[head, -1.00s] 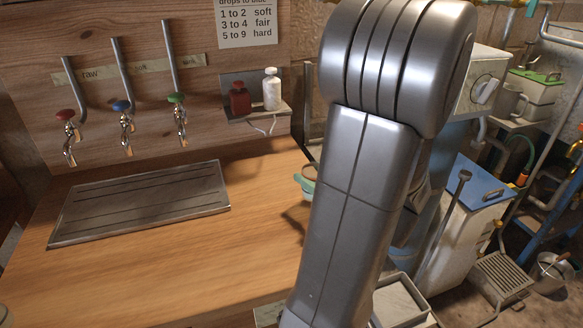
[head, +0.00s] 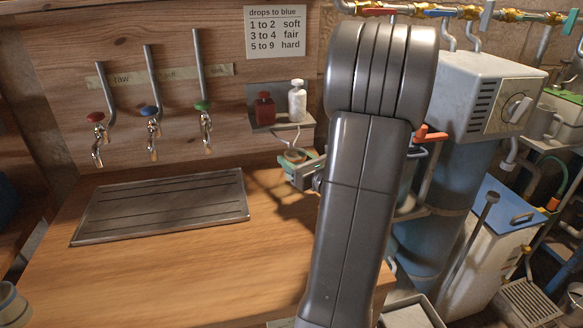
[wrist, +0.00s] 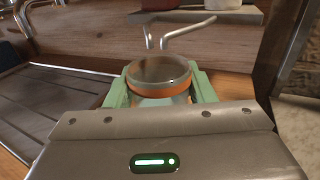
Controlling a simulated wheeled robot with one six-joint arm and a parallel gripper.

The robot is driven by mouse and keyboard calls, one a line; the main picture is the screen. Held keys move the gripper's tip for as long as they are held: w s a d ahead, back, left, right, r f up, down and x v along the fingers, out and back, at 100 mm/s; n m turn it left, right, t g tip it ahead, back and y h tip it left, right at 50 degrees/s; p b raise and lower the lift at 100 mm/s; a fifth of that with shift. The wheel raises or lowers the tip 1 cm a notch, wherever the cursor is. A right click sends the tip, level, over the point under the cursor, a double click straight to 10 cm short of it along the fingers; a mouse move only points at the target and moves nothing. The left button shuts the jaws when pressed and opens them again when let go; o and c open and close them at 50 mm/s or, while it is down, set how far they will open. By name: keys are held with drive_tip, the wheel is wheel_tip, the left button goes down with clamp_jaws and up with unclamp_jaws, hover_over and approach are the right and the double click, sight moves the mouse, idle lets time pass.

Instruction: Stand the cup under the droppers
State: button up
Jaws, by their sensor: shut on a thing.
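The cup (wrist: 158,72) is a small round vessel with a pale rim and an orange band. It is upright, and its inside looks empty. My gripper (wrist: 160,90) is shut on it, with a green finger on each side. In the head view the cup (head: 294,155) is just below the shelf, and my gripper (head: 301,168) shows partly beside my arm. A red bottle (head: 264,108) and a white bottle (head: 297,100) stand on the shelf. Bent metal tubes (wrist: 180,34) hang below it, close behind the cup's rim. I cannot tell whether their tips are over the cup.
Three taps with red (head: 95,117), blue (head: 149,111) and green (head: 203,106) knobs are on the wooden board. A slotted metal drain tray (head: 165,205) lies on the counter (head: 150,270). The counter in front is clear. A grey machine (head: 480,95) stands right of my arm.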

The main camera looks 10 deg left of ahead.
drive_tip(key=shift+x, duration=0.8)
drive_tip(key=shift+f+b, duration=0.3)
drive_tip(key=shift+f, duration=1.4)
drive_tip(key=shift+f, duration=0.2)
drive_tip(key=o, duration=1.1)
drive_tip(key=shift+r, duration=0.2)
drive_tip(key=v, duration=1.2)
